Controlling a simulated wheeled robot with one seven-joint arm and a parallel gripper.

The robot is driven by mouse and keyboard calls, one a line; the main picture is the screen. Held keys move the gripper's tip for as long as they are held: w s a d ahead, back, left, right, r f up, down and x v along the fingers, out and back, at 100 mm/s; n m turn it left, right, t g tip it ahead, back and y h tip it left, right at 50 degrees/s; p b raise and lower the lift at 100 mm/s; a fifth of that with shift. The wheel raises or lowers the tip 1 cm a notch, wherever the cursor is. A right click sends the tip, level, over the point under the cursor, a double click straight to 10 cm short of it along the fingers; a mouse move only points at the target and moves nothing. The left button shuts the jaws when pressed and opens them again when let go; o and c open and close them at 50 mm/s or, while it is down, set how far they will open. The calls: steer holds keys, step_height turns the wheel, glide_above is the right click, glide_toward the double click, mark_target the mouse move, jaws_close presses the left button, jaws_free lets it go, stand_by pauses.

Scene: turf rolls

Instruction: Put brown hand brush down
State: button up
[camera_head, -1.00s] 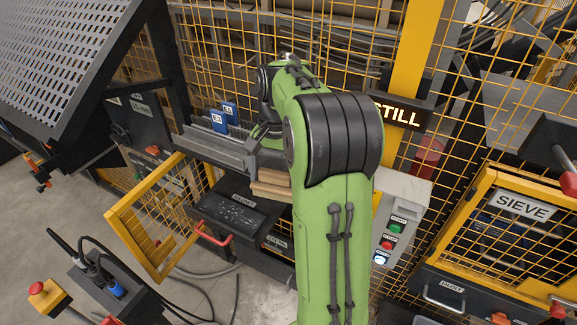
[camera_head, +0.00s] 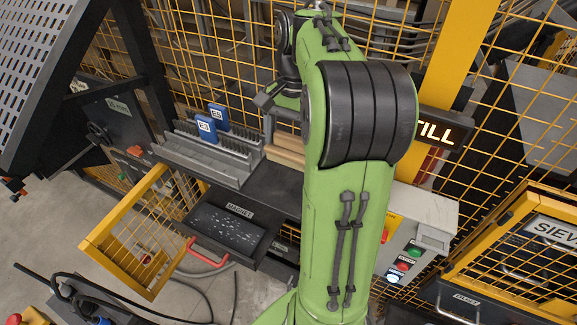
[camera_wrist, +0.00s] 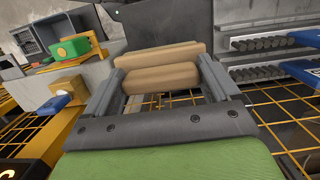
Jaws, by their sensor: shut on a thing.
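The brown hand brush shows in the wrist view (camera_wrist: 158,78) as pale tan bars, one behind the other. The nearer bar lies between the two grey fingers of my gripper (camera_wrist: 162,84), which is shut on it. In the head view the tan bars (camera_head: 286,150) show just left of my green arm, at the right end of the dark shelf. I cannot tell whether the brush touches the shelf.
A grey slotted rack (camera_head: 205,155) with two blue tags, one marked E3 (camera_head: 205,129), stands left of the brush. Below is a dark MAGNET tray (camera_head: 225,222). Yellow mesh fencing (camera_head: 215,60) rises behind. A button box (camera_head: 415,235) stands right of my arm. An open yellow gate (camera_head: 130,230) is lower left.

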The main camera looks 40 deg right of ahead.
mark_target(291, 165)
steer(key=f, duration=0.2)
steer(key=s+f, duration=0.1)
steer(key=shift+a+f+b, duration=0.3)
steer(key=shift+a+b, duration=0.1)
steer(key=f, duration=0.2)
steer(key=f+b, duration=0.1)
steer(key=f, duration=0.1)
steer(key=shift+w+d, duration=0.25)
steer(key=shift+s+a+r, duration=0.1)
steer(key=shift+s, duration=0.05)
steer(key=o, duration=0.7)
